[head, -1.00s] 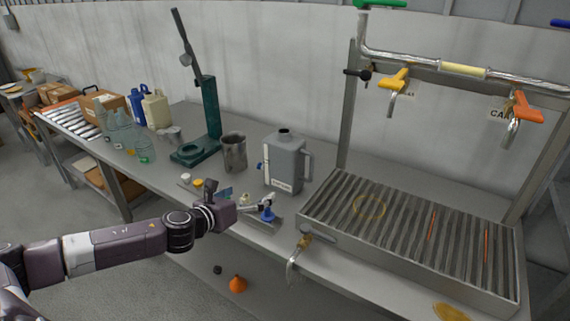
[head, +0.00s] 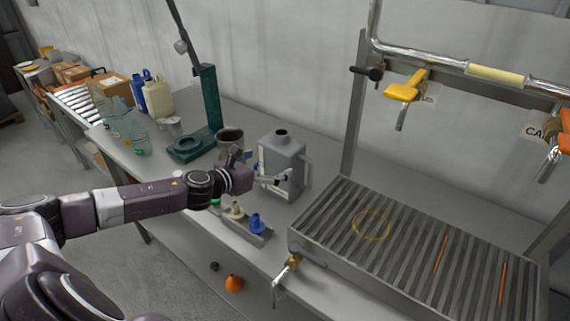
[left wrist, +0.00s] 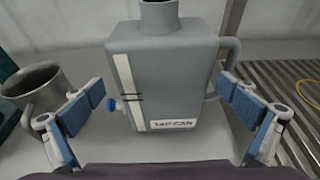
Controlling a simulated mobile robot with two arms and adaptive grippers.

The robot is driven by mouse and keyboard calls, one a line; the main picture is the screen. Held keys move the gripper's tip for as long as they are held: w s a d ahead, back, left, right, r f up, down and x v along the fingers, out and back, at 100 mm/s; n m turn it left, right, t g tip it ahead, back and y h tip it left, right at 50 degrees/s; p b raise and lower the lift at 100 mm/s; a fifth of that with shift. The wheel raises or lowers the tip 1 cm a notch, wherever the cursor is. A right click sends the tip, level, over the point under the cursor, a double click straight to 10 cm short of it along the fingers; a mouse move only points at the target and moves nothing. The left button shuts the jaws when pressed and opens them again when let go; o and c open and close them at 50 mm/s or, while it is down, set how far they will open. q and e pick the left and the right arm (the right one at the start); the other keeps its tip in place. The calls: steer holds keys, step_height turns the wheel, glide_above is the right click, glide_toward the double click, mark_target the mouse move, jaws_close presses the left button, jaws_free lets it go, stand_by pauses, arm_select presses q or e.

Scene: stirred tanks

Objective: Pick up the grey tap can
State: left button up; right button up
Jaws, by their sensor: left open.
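The grey tap can (head: 284,160) stands upright on the bench, with a round neck on top and a handle at its right side. In the left wrist view the can (left wrist: 165,75) shows its "TAP CAN" label and a small blue tap at its lower left. My left gripper (head: 272,181) is in front of the can. In the left wrist view my left gripper (left wrist: 172,108) is open, with one blue-padded finger to each side of the can. I cannot tell that either finger touches it. My right gripper is not in view.
A metal jug (head: 229,138) stands just left of the can, close to the left finger. A slatted drain tray (head: 400,240) lies to the right. A rack with blue and cream plugs (head: 245,228) sits at the front edge. A green stand (head: 207,110) is behind left.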

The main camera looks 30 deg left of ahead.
arm_select(q)
steer(key=shift+w+d+r, duration=0.1)
steer(key=shift+w, duration=0.1)
steer(key=shift+w+p, duration=0.3)
steer(key=p+x, duration=0.1)
steer(key=x, duration=0.3)
steer(key=shift+d+p, duration=0.1)
steer(key=shift+p, duration=0.3)
steer(key=shift+w+f, duration=0.3)
steer(key=shift+w, duration=0.2)
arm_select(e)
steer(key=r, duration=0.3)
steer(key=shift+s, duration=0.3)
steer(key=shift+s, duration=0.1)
arm_select(q)
steer(key=c, duration=0.5)
steer(key=shift+r, duration=0.1)
steer(key=c, duration=0.6)
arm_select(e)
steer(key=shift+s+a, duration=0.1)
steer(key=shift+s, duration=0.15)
